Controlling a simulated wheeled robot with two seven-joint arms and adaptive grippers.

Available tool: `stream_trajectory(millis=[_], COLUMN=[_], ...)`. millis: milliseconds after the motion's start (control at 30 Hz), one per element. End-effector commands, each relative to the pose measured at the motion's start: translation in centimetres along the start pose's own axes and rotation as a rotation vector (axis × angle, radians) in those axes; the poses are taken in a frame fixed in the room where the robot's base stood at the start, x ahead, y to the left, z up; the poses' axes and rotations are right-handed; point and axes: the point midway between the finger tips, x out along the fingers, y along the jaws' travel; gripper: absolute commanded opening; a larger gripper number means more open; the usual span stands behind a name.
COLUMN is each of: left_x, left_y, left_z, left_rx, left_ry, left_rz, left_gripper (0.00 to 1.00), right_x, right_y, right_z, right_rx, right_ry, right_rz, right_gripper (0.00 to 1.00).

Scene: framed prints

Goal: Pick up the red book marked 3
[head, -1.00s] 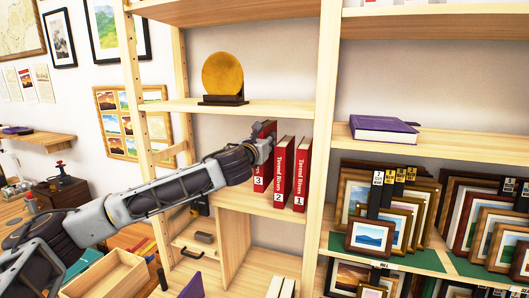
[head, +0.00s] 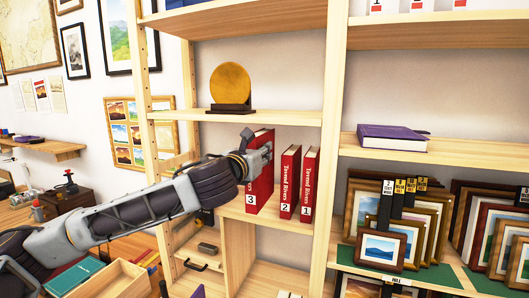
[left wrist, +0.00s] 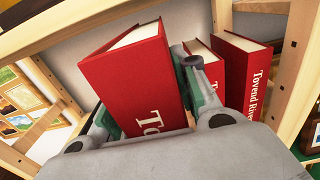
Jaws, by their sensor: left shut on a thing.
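The red book marked 3 (head: 263,188) stands upright at the left of the red books in the head view, apart from its neighbours and further forward. My left gripper (head: 258,160) is shut on it near its upper part. In the left wrist view the book (left wrist: 128,75) sits tilted between the fingers of my left gripper (left wrist: 155,100), its cover facing me. Whether its base touches the shelf board is hard to tell. The red books marked 2 (head: 287,182) and 1 (head: 308,185) stand to its right. My right gripper is not in view.
The books' shelf board (head: 262,215) lies below a shelf with a gold disc (head: 230,84) on a dark stand. A wooden upright (head: 334,130) stands right of the books. Beyond it are a purple book (head: 391,138) and framed prints (head: 381,246).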

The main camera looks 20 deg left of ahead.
Motion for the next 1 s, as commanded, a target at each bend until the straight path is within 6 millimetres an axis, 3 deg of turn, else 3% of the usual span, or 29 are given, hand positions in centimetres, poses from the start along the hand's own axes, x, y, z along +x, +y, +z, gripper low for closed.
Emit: stream_trajectory(millis=[200,500,733,1000], left_x=[-3.5,-7.3,-8.7,-8.9], left_y=[0.0,0.0,0.0,0.0], left_z=[0.1,0.1,0.2,0.2], left_rx=[0.001,0.001,0.001,0.001], left_ry=[-0.006,-0.005,-0.005,-0.004], left_rz=[0.000,0.000,0.000,0.000], left_gripper=[0.00,0.00,0.00,0.00], right_x=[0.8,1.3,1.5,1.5], right_y=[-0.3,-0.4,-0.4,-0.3], right_z=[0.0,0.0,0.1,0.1], right_rx=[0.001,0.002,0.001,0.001], right_ry=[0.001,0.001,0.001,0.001], right_rz=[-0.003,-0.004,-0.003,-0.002], right_gripper=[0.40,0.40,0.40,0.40])
